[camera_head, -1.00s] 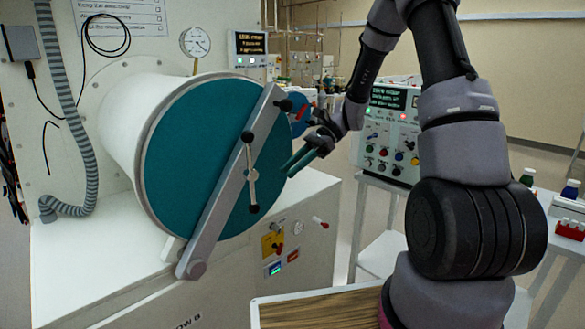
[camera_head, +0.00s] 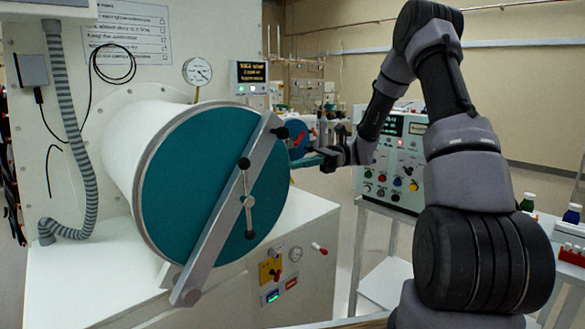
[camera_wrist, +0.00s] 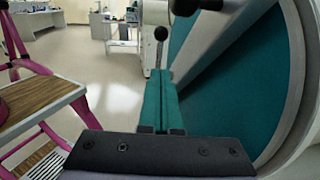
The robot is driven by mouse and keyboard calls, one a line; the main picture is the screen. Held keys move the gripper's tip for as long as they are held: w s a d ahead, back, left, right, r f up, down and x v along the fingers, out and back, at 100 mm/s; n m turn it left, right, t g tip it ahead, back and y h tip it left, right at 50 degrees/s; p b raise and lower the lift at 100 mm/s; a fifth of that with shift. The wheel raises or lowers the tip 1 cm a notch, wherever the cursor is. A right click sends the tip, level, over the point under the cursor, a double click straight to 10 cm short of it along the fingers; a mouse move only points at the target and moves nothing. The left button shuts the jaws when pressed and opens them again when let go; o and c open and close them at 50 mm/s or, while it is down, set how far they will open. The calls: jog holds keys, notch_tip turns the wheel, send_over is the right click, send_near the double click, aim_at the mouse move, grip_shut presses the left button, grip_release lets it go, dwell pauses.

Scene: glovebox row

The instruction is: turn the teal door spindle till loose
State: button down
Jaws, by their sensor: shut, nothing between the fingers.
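The round teal door (camera_head: 185,185) closes the end of a white cylinder, with a grey bar (camera_head: 215,235) slanting across its face. The spindle's handle (camera_head: 248,202) stands at the bar's middle, nearly upright, with a black knob at each end. My gripper (camera_head: 294,163) is at the door's right edge in the head view, apart from the handle. Its teal fingers are shut together and empty; they also show in the wrist view (camera_wrist: 160,78), with the door (camera_wrist: 235,95) to their right. A black knob on a rod (camera_wrist: 160,34) appears beyond the fingertips; which part it belongs to is unclear.
A control panel box (camera_head: 392,170) stands on a white table behind my arm. A gauge (camera_head: 197,71) and a ribbed hose (camera_head: 75,140) are on the glovebox wall. A wooden-topped step with pink rails (camera_wrist: 35,98) is left in the wrist view. Open floor lies beyond it.

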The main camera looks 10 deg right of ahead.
send_over(247, 201)
jog(key=v, duration=0.4)
jog(key=shift+w+a+f, duration=0.15)
jog(key=shift+w+f, duration=0.05)
